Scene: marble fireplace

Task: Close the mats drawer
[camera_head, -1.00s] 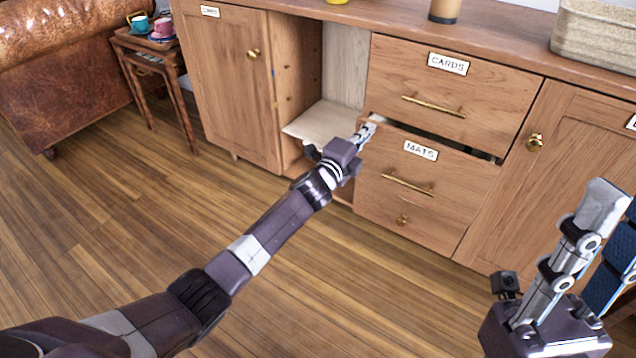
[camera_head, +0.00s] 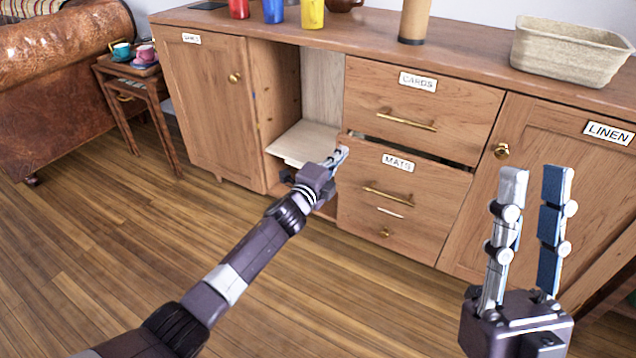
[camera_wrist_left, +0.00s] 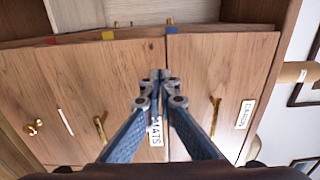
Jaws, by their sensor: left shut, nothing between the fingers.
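The mats drawer (camera_head: 352,205) is the lower wooden drawer, with a MATS label (camera_head: 398,162) and a brass bar handle (camera_head: 388,195). A dark gap along its top edge shows that it stands slightly out. My left gripper (camera_head: 340,154) is shut and empty, its tips at the drawer's upper left corner. In the left wrist view the shut fingers (camera_wrist_left: 160,76) lie over the drawer front (camera_wrist_left: 85,75), near the edge beside the cards drawer, partly hiding the MATS label. Contact is hard to tell. My right gripper (camera_head: 532,172) is open and empty, in front of the linen door.
The cards drawer (camera_head: 465,105) sits directly above. An open compartment with a pale shelf (camera_head: 300,142) is to the left. The linen door (camera_head: 550,165) is to the right. A woven basket (camera_head: 570,52) and cups stand on top. The wooden floor in front is clear.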

